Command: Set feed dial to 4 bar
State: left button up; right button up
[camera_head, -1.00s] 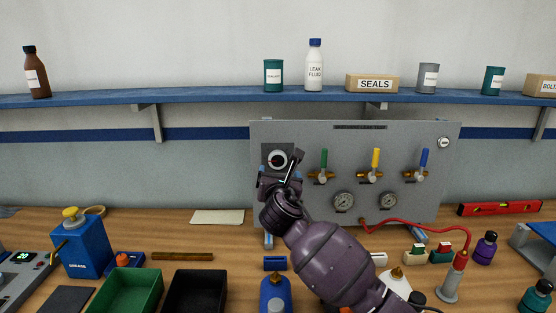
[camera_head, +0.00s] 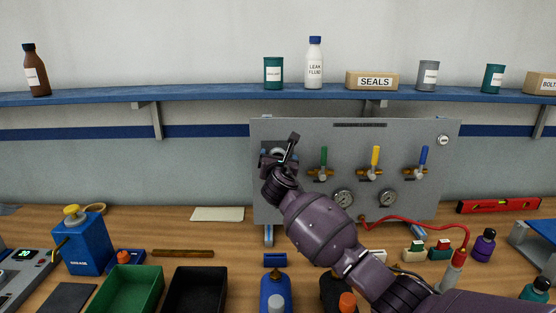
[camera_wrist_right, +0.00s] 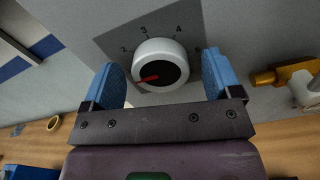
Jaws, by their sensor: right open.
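The feed dial (camera_wrist_right: 174,52) is a round white knob with a black face and a red pointer, on a dark plate marked 2, 3 and 4. Its pointer is toward the lower left, below the 2 mark. In the head view, my right gripper (camera_head: 277,154) covers most of the dial. In the right wrist view, its open blue fingers stand left and right of the knob, with gaps showing on both sides. I cannot tell how deep the fingertips reach. My left gripper is not in view.
The grey panel (camera_head: 405,150) also carries green, yellow and blue valve levers, with two gauges below. A red hose runs right from the panel. A grease can (camera_head: 85,245), a green bin (camera_head: 150,285) and a black bin (camera_head: 222,290) stand on the wooden bench.

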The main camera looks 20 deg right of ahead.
jog(key=c, duration=0.9)
